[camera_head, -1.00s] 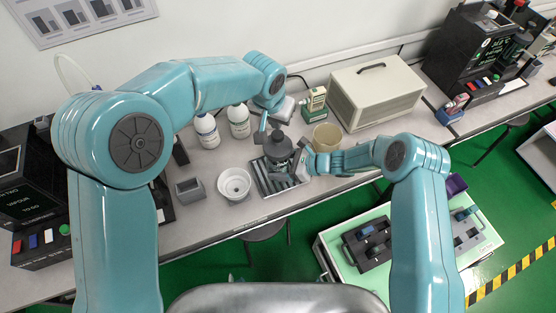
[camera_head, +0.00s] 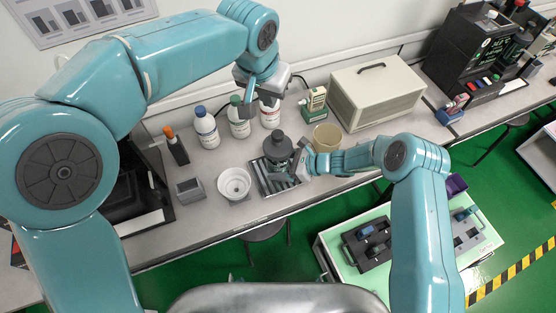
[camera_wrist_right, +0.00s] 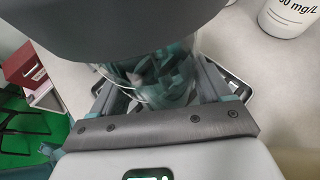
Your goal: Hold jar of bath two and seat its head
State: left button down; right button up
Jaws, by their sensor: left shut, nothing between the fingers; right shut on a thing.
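The jar (camera_wrist_right: 160,75) is clear glass with greenish reflections and stands in the shallow metal tray (camera_head: 262,184). Its dark grey head (camera_head: 278,147) sits on top and looks upright; in the right wrist view the head (camera_wrist_right: 120,25) covers the jar's mouth, so the seam is hidden. My right gripper (camera_head: 300,162) has its fingers on both sides of the jar below the head, shut on it.
White bottles with blue (camera_head: 206,128), green (camera_head: 238,120) and red (camera_head: 270,115) markings stand behind the tray. A white bowl (camera_head: 234,184) and a grey block (camera_head: 190,189) are to its left. A tan beaker (camera_head: 327,138) stands right, close to my right wrist.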

jog(key=o, duration=0.7)
jog(key=shift+o, duration=0.2)
jog(key=v, duration=1.2)
